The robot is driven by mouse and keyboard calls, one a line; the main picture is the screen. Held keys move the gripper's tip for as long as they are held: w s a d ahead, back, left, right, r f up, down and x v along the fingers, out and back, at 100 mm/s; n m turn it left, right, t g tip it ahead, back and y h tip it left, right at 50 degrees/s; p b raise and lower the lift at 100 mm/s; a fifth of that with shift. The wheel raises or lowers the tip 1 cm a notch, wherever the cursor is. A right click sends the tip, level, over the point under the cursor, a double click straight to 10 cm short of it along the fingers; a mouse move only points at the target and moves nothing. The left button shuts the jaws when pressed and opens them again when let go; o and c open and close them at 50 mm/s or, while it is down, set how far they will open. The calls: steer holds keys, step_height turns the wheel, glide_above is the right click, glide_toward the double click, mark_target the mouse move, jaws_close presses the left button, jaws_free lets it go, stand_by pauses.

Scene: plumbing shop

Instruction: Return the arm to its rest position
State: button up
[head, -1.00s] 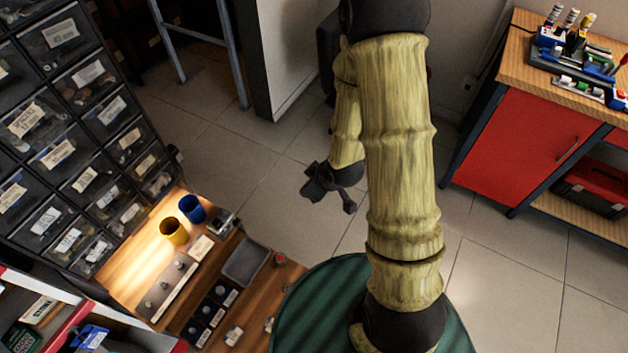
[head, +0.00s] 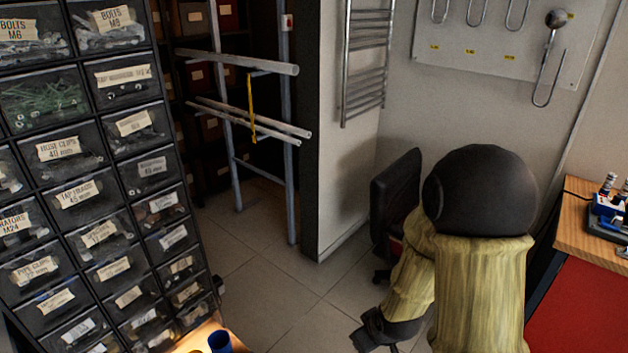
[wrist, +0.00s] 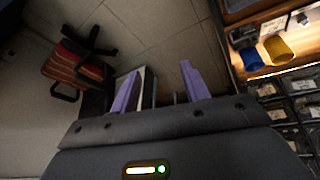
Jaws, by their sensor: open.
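My gripper (wrist: 158,85) is open in the wrist view, with its two purple fingers spread and nothing held between them. In the head view my arm stands at the lower right, with its dark upper joint at the top and its forearm folded down on the left side. The dark wrist end hangs over the tiled floor near the bottom edge. The fingers are not clear in the head view, and the lower arm is cut off by the frame.
A tall drawer rack (head: 100,190) fills the left. A blue cup (head: 220,342) stands at the bottom edge; a yellow cup (wrist: 278,50) shows in the wrist view. A dark chair (head: 395,195) stands behind my arm. A red cabinet (head: 580,310) is at right. Tiled floor (head: 265,290) is free between.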

steer(key=s+d+r+m+g+h, duration=0.1)
steer(key=s+r+m, duration=0.4)
steer(key=r, duration=0.5)
steer(key=shift+s+d+r+m+g, duration=0.25)
steer(key=shift+s+d+m+g, duration=0.15)
steer(key=shift+s+d, duration=0.55)
steer(key=shift+s+a, duration=0.15)
steer(key=shift+a, duration=0.05)
steer(key=shift+c, duration=0.5)
